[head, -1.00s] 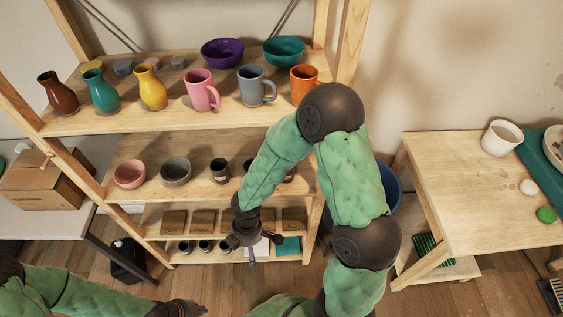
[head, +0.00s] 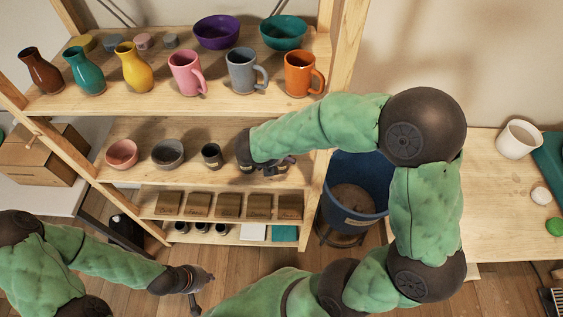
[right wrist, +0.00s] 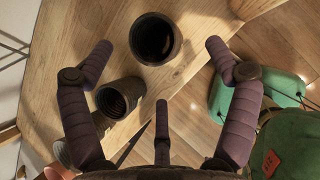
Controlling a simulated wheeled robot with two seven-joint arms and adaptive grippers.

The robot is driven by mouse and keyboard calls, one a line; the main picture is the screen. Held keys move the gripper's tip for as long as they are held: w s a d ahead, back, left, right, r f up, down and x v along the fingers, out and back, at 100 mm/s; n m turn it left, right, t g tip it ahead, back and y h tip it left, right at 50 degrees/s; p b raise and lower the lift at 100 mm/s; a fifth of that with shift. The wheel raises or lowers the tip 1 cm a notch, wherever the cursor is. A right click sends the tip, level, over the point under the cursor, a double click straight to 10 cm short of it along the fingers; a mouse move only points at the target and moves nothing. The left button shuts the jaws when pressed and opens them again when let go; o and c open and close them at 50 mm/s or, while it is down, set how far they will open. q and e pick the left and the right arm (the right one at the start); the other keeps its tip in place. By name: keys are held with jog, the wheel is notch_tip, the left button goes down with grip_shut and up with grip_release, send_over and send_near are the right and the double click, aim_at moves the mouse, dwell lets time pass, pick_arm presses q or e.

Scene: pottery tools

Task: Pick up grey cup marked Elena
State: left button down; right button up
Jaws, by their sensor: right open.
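Small dark grey cups are on the middle shelf; one (head: 211,156) shows left of my right gripper (head: 278,168) in the head view. In the right wrist view, a dark smooth cup (right wrist: 155,38) stands between the spread fingers of my right gripper (right wrist: 158,48), which is open and empty. A ribbed dark cup (right wrist: 120,97) is beside the left finger. A larger grey mug (head: 242,70) stands on the top shelf. I cannot read the name Elena on any cup. My left gripper (head: 194,293) hangs low, away from the shelf; its jaws are unclear.
The top shelf holds pink (head: 185,72) and orange (head: 302,73) mugs, vases and bowls. Pink (head: 122,153) and grey (head: 168,153) bowls share the middle shelf. Brown blocks (head: 228,205) lie below. A blue bin (head: 355,190) stands right of the shelf.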

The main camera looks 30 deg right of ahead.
jog(key=shift+w+b+x, duration=0.15)
jog(key=shift+b+x, duration=0.5)
jog(key=shift+x, duration=0.95)
jog(key=shift+w+b+x, duration=0.15)
jog(key=shift+b+x, duration=0.5)
jog(key=shift+x, duration=0.9)
jog(key=shift+a+r, duration=0.1)
jog(key=c, duration=1.7)
jog(key=shift+r, duration=0.15)
